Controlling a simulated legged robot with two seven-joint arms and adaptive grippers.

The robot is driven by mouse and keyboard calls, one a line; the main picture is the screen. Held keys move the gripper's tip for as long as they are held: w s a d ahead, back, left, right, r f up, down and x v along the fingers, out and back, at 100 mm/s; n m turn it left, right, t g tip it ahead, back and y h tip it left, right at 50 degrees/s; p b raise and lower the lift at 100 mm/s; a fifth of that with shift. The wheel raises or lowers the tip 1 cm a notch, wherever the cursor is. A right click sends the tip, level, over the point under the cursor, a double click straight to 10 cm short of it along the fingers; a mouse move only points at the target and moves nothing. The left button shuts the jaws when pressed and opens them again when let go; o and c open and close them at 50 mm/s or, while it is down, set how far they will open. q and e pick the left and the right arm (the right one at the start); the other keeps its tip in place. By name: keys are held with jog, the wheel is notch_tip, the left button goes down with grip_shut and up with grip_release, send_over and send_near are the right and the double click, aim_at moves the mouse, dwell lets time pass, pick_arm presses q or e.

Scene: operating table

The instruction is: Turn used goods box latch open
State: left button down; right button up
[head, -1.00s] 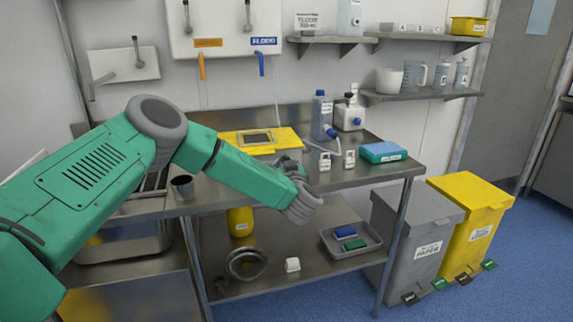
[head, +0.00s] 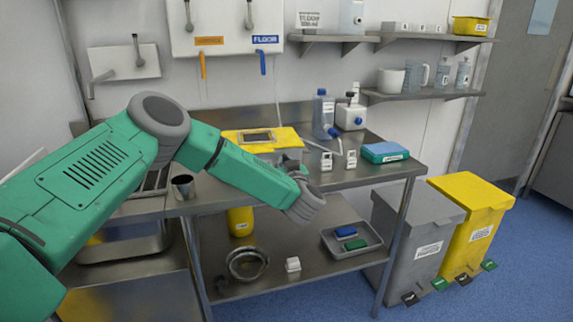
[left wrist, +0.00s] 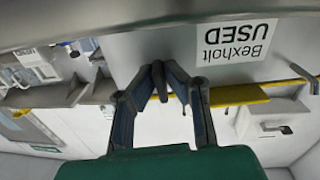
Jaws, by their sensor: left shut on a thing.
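The used goods box (head: 262,150) is a grey box with a yellow lid that has a dark window, standing on the steel table. In the left wrist view its grey front (left wrist: 150,45) shows upside down with a "Bexholt USED" label, above the yellow lid edge (left wrist: 240,95). My left gripper (left wrist: 158,78) has its dark fingers closed together at the box front by the lid edge, on a small dark piece that looks like the latch. The fingers mostly cover that piece. In the head view my left arm hides the box's front and most of the gripper. My right gripper is not in view.
Bottles (head: 325,115), small white label holders (head: 338,160) and a blue-topped box (head: 386,152) stand to the right on the table. A metal cup (head: 183,187) is at the left. The lower shelf holds a grey tray (head: 352,248). Grey and yellow bins (head: 480,210) stand at the right.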

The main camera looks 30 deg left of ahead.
pick_arm(q)
jog(key=n, duration=0.3)
jog(key=shift+d, duration=0.4)
jog(key=n+b, duration=0.1)
jog(key=n, duration=0.1)
jog(key=shift+a+n, duration=0.15)
jog(key=shift+n, duration=0.25)
jog(key=n+b, duration=0.1)
jog(key=n, duration=0.1)
jog(key=shift+n, duration=0.4)
jog(key=n+b, duration=0.1)
jog(key=n, duration=0.1)
jog(key=n+b, duration=0.1)
jog(key=n, duration=0.1)
jog(key=shift+s+a+f, duration=0.1)
jog(key=shift+f, duration=0.1)
jog(key=shift+n+b, duration=1.45)
jog(key=shift+n, duration=0.75)
jog(key=shift+f, duration=0.1)
jog(key=c, duration=1.7)
grip_release()
